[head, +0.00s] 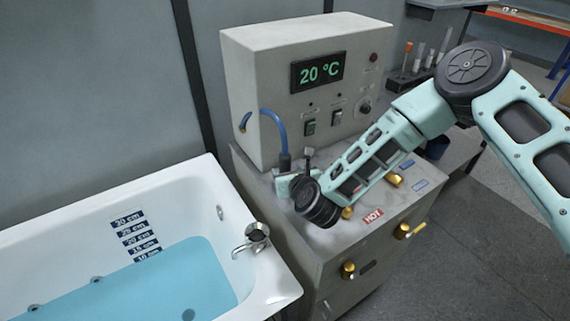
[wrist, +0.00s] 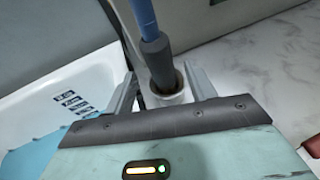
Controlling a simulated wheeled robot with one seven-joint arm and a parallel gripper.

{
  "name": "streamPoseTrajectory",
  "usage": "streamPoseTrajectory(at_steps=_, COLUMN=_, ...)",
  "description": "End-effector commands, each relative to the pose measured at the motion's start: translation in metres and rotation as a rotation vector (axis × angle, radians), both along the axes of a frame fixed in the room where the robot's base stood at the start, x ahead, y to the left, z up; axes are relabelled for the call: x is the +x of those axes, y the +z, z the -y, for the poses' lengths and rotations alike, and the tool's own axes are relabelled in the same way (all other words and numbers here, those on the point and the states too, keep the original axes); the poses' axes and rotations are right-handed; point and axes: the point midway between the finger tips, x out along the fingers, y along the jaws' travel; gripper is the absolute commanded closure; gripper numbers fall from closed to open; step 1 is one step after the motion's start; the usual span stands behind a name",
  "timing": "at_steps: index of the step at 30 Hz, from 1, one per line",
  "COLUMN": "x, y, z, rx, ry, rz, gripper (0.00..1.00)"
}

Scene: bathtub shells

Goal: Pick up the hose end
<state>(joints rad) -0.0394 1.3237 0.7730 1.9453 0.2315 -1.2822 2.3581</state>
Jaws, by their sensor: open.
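The hose end is a dark grey sleeve (head: 285,162) on a blue hose (head: 277,121) that comes out of the side of the grey machine. In the wrist view the hose end (wrist: 157,58) points down into a pale round fitting (wrist: 168,97). My gripper (head: 297,165) is low over the machine's front ledge, beside the hose end. In the wrist view its fingers (wrist: 163,72) stand apart, one on each side of the hose end. A gap shows on both sides. My wrist partly hides the ledge around the hose end in the head view.
The grey machine (head: 262,60) with a 20 °C display rises behind the ledge. A white bathtub (head: 190,185) with blue water is at left. A tube rack (head: 408,80) stands at back right.

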Motion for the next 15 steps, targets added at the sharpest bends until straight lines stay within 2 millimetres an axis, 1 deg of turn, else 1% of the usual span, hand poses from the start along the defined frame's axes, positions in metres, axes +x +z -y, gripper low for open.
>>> streamPoseTrajectory(at_steps=8, x=0.016, y=-0.003, z=-0.005, rx=-0.002, ry=0.001, rz=0.001, gripper=0.45)
streamPoseTrajectory(at_steps=11, x=0.028, y=-0.005, z=-0.009, rx=-0.002, ry=0.001, rz=0.001, gripper=0.45)
streamPoseTrajectory(at_steps=15, x=0.043, y=-0.014, z=-0.014, rx=-0.002, ry=0.001, rz=0.002, gripper=0.45)
